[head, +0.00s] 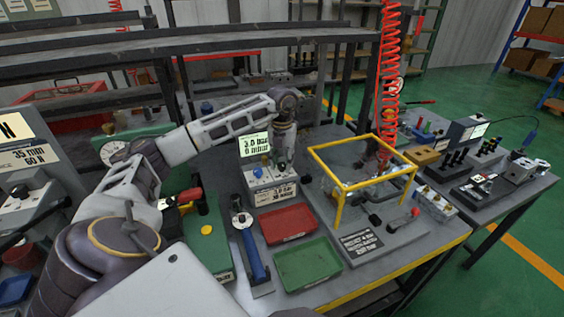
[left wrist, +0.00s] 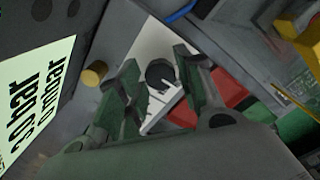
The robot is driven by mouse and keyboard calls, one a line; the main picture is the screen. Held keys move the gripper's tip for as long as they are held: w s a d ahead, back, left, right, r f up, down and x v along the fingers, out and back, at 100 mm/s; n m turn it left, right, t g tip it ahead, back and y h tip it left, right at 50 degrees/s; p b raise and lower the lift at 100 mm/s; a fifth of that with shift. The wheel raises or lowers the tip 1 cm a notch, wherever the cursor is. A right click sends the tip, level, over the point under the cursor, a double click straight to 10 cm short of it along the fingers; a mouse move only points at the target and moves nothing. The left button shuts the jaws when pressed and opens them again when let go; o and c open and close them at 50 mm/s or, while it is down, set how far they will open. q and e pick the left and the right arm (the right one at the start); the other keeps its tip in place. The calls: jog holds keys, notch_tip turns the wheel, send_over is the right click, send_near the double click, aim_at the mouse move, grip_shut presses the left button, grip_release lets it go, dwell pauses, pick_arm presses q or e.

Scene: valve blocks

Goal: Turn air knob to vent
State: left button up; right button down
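The air unit is a grey box with a pale front (head: 271,188) and a lit display (head: 255,144) reading 3.0 bar and 0 mbar; the display also shows at the left of the left wrist view (left wrist: 35,105). My left gripper (head: 284,166) points down at the unit's right side. In the left wrist view its two fingers (left wrist: 155,88) are open, with a round black knob (left wrist: 160,74) on a pale panel between and beyond them. Contact with the knob cannot be told. The arm hides this knob in the head view. My right gripper is not in view.
A blue knob (head: 265,160) stands near the display. A red tray (head: 289,224) and a green tray (head: 308,265) lie in front. A yellow frame (head: 338,207) stands to the right, below a red coiled hose (head: 388,75). A blue-handled tool (head: 253,255) lies left of the trays.

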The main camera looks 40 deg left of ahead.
pick_arm(q)
jog(key=c, duration=0.5)
